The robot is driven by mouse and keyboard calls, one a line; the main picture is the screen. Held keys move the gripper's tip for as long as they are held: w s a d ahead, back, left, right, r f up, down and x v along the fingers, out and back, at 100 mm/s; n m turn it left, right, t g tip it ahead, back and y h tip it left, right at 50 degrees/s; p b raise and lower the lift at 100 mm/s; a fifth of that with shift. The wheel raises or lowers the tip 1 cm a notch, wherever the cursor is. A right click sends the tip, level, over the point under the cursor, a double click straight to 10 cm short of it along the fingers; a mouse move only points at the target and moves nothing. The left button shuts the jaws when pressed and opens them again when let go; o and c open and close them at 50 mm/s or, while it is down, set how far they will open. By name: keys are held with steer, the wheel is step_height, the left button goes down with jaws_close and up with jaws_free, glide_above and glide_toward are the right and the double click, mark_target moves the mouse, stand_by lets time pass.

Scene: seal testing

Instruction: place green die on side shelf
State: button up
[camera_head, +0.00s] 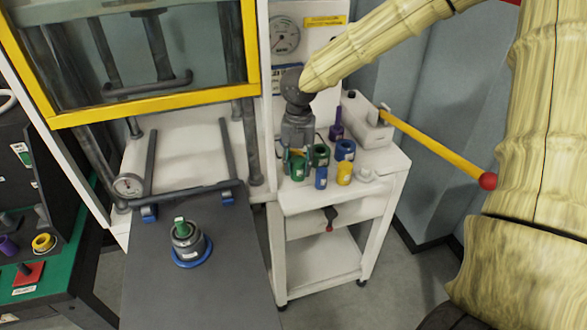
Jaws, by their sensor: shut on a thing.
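My gripper (298,156) points down over the left part of the white side shelf (310,199). It is shut on a green die (298,172) with a white label. The die is upright at the shelf top; I cannot tell whether its base touches the surface. The fingers hide part of its upper end. A darker green ring-shaped piece (320,155) stands just right of my gripper.
Close by on the shelf stand blue (321,179), yellow (344,174) and purple (336,131) pieces and a blue ring-shaped one (345,150). A yellow lever (437,147) with a red knob sticks out to the right. The shelf's front strip is clear.

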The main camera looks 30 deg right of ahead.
steer(key=shift+w+d+f+p, duration=0.15)
steer(key=shift+w+f+p, duration=0.4)
steer(key=shift+f, duration=0.5)
steer(key=shift+w+d+f+p, duration=0.15)
steer(key=shift+w+f+p, duration=0.25)
steer(key=shift+w+f, duration=0.5)
steer(key=shift+w+d+f+p, duration=0.15)
steer(key=shift+w+f+p, duration=0.3)
steer(key=shift+f, duration=0.75)
steer(key=shift+w+f+p, duration=0.1)
steer(key=shift+p, duration=0.25)
steer(key=shift+f, duration=0.25)
steer(key=shift+f, duration=0.15)
steer(key=o, duration=1)
steer(key=shift+c, duration=0.2)
